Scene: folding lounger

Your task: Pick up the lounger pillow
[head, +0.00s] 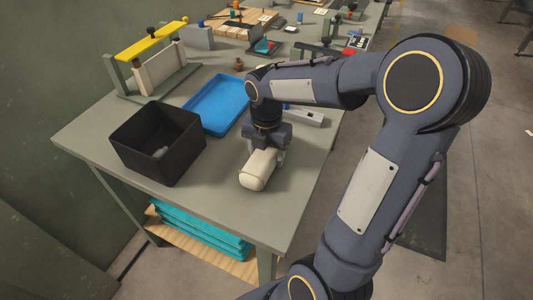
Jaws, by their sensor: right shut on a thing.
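The lounger pillow, a cream-coloured rounded roll (257,172), is at the front right part of the grey-green table. My right gripper (264,150) points down over it and is shut on it. The fingers are partly hidden by the gripper body and the pillow. I cannot tell whether the pillow touches the table top. My left gripper is not in view. A small frame with cream panel and yellow top bar (155,72), perhaps the folding lounger, stands at the back left of the table.
A black open bin (137,143) with a small grey item inside stands left of the pillow. A blue tray (217,104) lies behind it. A light grey block (305,116) lies at the right edge. Tools and a wooden board (241,24) crowd the far end. The table's front strip is clear.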

